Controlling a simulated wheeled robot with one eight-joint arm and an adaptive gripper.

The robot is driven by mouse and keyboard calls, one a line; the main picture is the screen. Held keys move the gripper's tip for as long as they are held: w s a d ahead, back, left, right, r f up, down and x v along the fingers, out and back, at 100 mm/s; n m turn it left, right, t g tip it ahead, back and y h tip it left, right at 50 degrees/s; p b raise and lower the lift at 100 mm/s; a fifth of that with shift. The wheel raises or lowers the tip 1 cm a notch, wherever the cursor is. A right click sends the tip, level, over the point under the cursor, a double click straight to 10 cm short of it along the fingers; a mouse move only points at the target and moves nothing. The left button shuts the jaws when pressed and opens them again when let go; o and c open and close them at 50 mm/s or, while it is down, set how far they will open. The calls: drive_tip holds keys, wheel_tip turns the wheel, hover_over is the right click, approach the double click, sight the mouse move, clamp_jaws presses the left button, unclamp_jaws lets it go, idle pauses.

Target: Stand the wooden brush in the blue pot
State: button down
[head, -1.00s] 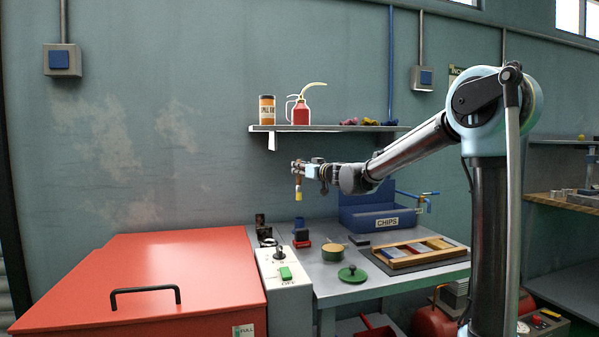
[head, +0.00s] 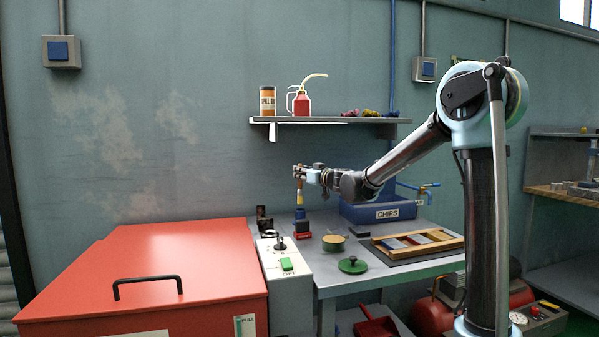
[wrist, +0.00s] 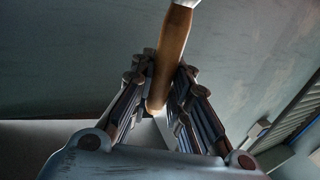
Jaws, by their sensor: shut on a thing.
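The wooden brush (head: 300,197) hangs upright from my gripper (head: 300,174), with its yellow end down. My gripper is shut on its wooden handle, which also shows between the fingers in the wrist view (wrist: 172,55). The small dark blue pot (head: 300,214) is on the cart top, straight below the brush in the head view. The brush's lower end appears just above the pot's rim; I cannot tell whether they touch or how they line up in depth. The pot is not seen in the wrist view.
A small red and dark block (head: 303,231) is in front of the pot. A grey switch box (head: 284,270) and red cabinet (head: 150,265) are to the left. A round tin (head: 333,242), green knobbed lid (head: 352,265), wooden tray (head: 418,243) and blue CHIPS bin (head: 385,212) are to the right.

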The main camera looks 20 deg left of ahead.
sight(300, 189)
drive_tip(key=shift+f, duration=3.05)
drive_tip(key=c, duration=1.4)
unclamp_jaws()
drive_tip(key=v, duration=1.2)
